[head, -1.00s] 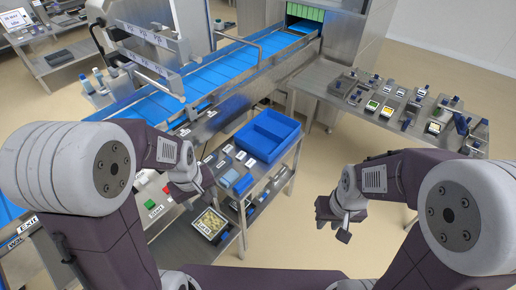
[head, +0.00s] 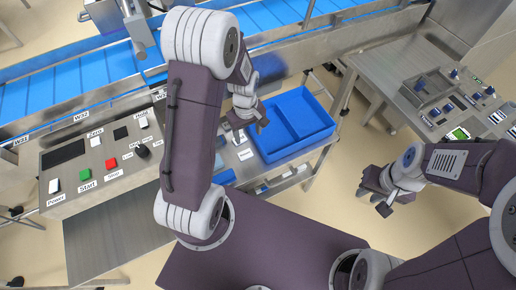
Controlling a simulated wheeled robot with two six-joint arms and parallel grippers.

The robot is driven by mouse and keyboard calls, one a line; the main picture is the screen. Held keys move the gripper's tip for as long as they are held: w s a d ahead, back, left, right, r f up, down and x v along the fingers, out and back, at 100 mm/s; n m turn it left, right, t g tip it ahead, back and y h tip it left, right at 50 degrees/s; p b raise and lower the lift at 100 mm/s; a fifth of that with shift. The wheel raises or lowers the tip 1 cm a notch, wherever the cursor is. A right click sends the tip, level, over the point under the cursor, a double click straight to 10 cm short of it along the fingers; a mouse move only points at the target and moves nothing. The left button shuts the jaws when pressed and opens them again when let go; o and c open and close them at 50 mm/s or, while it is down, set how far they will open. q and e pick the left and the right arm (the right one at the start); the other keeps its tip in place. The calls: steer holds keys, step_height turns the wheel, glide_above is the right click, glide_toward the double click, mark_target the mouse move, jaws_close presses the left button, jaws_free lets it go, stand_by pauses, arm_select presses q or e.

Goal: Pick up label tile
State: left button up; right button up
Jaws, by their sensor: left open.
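My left gripper (head: 248,125) is open, pointing down over the side bench just left of the blue divided tray, with nothing seen between its fingers. A small white card with dark print (head: 245,154) lies on the bench just below it in the picture. I cannot tell whether this card is the label tile or a label fixed to the bench. My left arm hides much of the bench's left part. My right gripper (head: 375,200) looks open and empty, over the floor right of the bench.
The blue divided tray (head: 328,124) stands on the bench. A control panel (head: 60,178) with coloured buttons is at the left. The blue conveyor (head: 60,85) runs behind. A steel table (head: 395,85) with small devices is at the right. Floor is clear between bench and table.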

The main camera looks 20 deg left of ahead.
mark_target(245, 153)
arm_select(q)
steer(key=f, duration=0.2)
steer(key=s+f+b, duration=0.1)
steer(key=f, duration=0.2)
steer(key=shift+s+a+f, duration=0.2)
steer(key=shift+a+f, duration=0.15)
steer(key=shift+a, duration=0.05)
steer(key=shift+s+a+f, duration=0.1)
steer(key=shift+a+f, duration=0.05)
steer(key=shift+f, duration=0.15)
steer(key=f, duration=0.2)
steer(key=f+b, duration=0.1)
steer(key=f, duration=0.1)
steer(key=shift+a+f, duration=0.2)
steer(key=shift+f, duration=0.2)
steer(key=c, duration=1.1)
steer(key=shift+r, duration=0.5)
step_height(245, 153, up, 3)
steer(key=shift+r+p, duration=0.1)
steer(key=shift+p, duration=0.25)
steer(key=s+d+r+p, duration=0.1)
steer(key=s+d+r, duration=0.6)
steer(key=d, duration=0.2)
steer(key=shift+s, duration=0.2)
arm_select(e)
steer(key=shift+s+a+f, duration=0.3)
steer(key=shift+s, duration=0.2)
